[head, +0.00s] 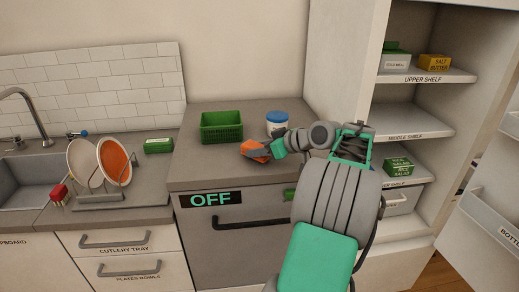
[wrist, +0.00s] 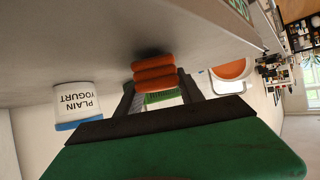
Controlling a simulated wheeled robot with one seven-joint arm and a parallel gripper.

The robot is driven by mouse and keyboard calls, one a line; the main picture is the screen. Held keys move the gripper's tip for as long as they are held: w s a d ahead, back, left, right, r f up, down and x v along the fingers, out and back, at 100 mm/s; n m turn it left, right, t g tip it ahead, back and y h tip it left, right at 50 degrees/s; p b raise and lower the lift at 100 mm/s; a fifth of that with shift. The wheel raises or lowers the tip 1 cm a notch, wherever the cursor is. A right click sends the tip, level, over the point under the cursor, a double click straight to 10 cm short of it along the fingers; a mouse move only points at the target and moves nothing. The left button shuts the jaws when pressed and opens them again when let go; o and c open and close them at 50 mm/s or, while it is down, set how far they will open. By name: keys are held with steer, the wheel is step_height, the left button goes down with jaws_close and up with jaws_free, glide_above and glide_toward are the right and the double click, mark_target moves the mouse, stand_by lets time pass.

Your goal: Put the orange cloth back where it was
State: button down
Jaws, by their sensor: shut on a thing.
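The orange cloth (head: 254,151), folded or rolled in layers, is at my gripper's tip over the grey counter (head: 195,171), in front of the green basket. In the wrist view the cloth (wrist: 155,73) sits between the two dark fingers of my gripper (wrist: 157,86), which is shut on it. The cloth is at or just above the countertop; I cannot tell if it touches. My gripper (head: 262,149) comes in from the right in the head view.
A green basket (head: 221,127) and a plain yogurt tub (head: 277,124) stand behind the cloth. A dish rack (head: 105,198) with plates, a green box (head: 158,146) and the sink (head: 35,178) are left. An open shelved cabinet (head: 408,120) is right. The counter's front left is clear.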

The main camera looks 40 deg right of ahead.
steer(key=shift+f+b, duration=0.35)
steer(key=shift+f, duration=0.15)
steer(key=c, duration=1.1)
jaws_free()
steer(key=shift+o, duration=0.8)
steer(key=o, duration=0.4)
steer(key=shift+o, duration=0.2)
steer(key=shift+p+v, duration=1.5)
steer(key=shift+v, duration=2.5)
